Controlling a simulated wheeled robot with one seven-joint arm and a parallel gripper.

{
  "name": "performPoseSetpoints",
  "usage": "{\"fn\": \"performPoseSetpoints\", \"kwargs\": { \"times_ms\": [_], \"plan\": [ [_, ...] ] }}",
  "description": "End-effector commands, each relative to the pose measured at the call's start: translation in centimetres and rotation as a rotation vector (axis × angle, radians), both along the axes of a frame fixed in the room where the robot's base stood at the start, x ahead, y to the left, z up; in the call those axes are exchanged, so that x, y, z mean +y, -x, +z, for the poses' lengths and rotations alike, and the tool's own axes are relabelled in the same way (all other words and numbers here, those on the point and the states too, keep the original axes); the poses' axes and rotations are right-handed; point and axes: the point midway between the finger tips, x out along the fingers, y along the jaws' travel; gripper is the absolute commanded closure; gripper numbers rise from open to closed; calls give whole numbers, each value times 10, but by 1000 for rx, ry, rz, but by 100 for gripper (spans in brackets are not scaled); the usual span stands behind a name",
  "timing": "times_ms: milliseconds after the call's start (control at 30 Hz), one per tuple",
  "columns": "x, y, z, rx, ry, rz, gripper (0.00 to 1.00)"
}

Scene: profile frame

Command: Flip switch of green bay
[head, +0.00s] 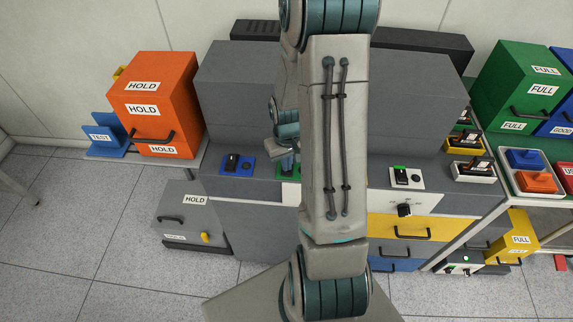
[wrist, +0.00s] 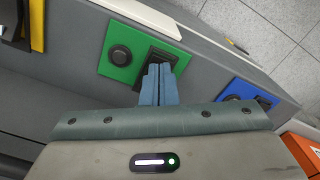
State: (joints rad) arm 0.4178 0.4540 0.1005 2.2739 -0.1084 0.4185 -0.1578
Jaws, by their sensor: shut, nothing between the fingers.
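The green bay's plate (wrist: 122,72) lies on the grey console in the wrist view. It carries a round black button (wrist: 120,55) and a black rocker-like switch (wrist: 163,57). My gripper (wrist: 158,70) is shut and empty, its blue fingertips over the switch's near edge. The fingers hide part of the switch; I cannot tell if they touch it or which way it is set. In the head view a small part of the green plate (head: 284,177) shows behind my arm.
A blue plate (head: 238,166) with its own switch sits left of the green one. A pale plate (head: 407,178) with a lit green strip sits to the right. A tall grey housing (head: 240,95) rises behind, and an orange HOLD box (head: 160,100) stands at the left.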

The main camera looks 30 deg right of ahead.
Motion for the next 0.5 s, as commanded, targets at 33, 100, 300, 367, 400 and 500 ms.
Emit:
{"fn": "performPoseSetpoints", "kwargs": {
  "times_ms": [33, 100, 300, 367, 400, 500],
  "plan": [
    [0, 0, 5, 0, 0, 0, 100],
    [0, 0, 10, -1, 0, 0, 100],
    [0, 0, 27, -1, 0, 1, 100],
    [0, 0, 32, -1, 1, 1, 100],
    [0, 0, 35, -1, 1, 1, 100],
    [0, 0, 43, -1, 1, 0, 100]
  ]
}}
